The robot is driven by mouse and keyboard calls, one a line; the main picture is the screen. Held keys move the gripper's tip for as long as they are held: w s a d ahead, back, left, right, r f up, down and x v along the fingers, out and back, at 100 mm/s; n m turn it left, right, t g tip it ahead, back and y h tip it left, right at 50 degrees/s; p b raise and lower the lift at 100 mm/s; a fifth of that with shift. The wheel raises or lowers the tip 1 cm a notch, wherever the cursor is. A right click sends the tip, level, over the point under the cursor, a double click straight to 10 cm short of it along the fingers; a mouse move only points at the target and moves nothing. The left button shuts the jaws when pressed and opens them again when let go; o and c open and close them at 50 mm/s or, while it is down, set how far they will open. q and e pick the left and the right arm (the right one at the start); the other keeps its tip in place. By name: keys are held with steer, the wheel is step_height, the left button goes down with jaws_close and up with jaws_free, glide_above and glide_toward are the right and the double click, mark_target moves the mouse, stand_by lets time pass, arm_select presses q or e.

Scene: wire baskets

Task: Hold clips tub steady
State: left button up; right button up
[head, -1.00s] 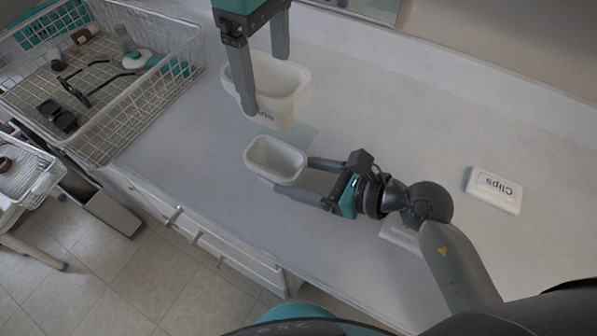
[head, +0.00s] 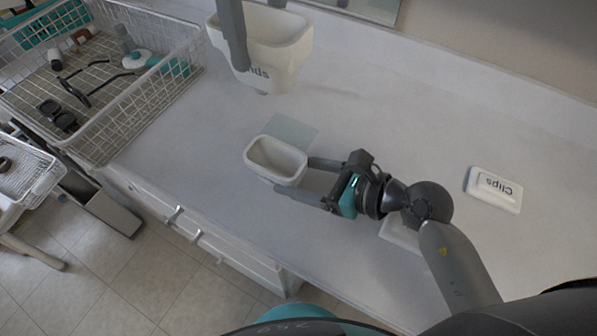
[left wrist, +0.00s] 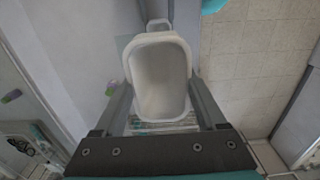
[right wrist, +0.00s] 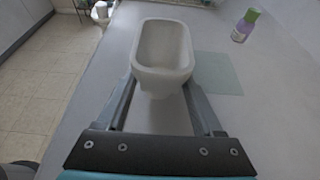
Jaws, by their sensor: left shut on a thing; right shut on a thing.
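A white open tub (head: 276,162), its label not visible, is low over or on the counter; I cannot tell which. My right gripper (right wrist: 163,85) is shut on it, one finger on each side; the tub looks upright and empty in the right wrist view (right wrist: 163,50). My left gripper (left wrist: 160,90) is shut on a second white tub (head: 275,50), whose partly hidden label ends in "nds". This tub is up in the air above the counter, and its inside looks empty in the left wrist view (left wrist: 160,78). A white lid marked "Clips" (head: 494,188) lies at the right.
A pale translucent mat (head: 291,131) lies beside the lower tub. Another white lid (head: 400,238) is partly hidden under my right arm. A wire basket (head: 150,105) with glasses and other items stands at the left. A purple-and-green bottle (right wrist: 244,25) shows beyond the mat.

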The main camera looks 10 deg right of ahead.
steer(key=o, duration=1.4)
steer(key=shift+o, duration=0.2)
steer(key=v, duration=1.2)
steer(key=shift+f, duration=0.1)
steer(key=shift+s, duration=0.1)
